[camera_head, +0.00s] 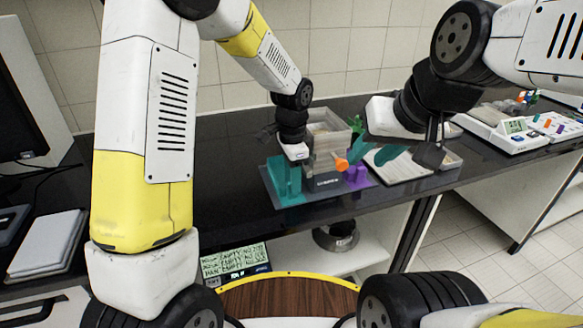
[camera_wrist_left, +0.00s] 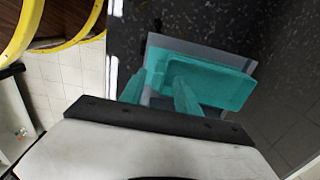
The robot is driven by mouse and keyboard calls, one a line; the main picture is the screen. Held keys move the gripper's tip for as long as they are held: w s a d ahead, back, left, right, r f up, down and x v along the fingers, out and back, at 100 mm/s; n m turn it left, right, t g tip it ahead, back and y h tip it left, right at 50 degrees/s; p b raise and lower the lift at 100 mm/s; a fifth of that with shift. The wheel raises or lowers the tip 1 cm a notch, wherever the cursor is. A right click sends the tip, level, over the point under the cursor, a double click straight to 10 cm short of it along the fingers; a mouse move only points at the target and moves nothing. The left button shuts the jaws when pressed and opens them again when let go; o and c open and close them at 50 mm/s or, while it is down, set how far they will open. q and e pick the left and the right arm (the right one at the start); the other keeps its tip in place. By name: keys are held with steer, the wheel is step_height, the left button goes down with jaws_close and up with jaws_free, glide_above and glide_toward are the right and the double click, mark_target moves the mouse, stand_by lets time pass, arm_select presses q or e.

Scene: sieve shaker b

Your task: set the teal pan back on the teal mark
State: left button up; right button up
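A teal piece (camera_head: 285,190) stands at the left end of a grey base plate (camera_head: 325,193) on the dark counter. It also shows in the left wrist view (camera_wrist_left: 228,86), on a grey surface. I cannot tell whether it is the pan or a fixed part; no separate teal mark can be made out. My left gripper (camera_head: 284,172) points down at this teal piece. Its teal fingers show apart in the left wrist view (camera_wrist_left: 160,90), with grey between them, touching nothing clearly. My right gripper (camera_head: 373,152) has its teal fingers spread and empty, right of the plate.
A pale box-like stack (camera_head: 328,128) stands behind the plate. An orange knob (camera_head: 342,164) and a purple piece (camera_head: 356,177) are at its right. A pale tray (camera_head: 440,164) lies further right, with a white scale (camera_head: 515,136) beyond. A monitor (camera_head: 22,95) stands far left.

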arm_select(q)
step_height(320, 180, up, 13)
steer(key=s+a+r+n+t+h, duration=0.1)
steer(key=s+a+r+n+t, duration=0.2)
steer(key=s+a+n, duration=0.4)
steer(key=s+a+r+n+t+h, duration=0.1)
steer(key=s+a+r+n+t, duration=0.2)
steer(key=s, duration=0.9)
steer(key=a+r+n, duration=0.1)
steer(key=a+n, duration=0.2)
steer(key=a, duration=0.2)
steer(key=shift+a+n, duration=0.15)
steer(key=shift+n, duration=0.25)
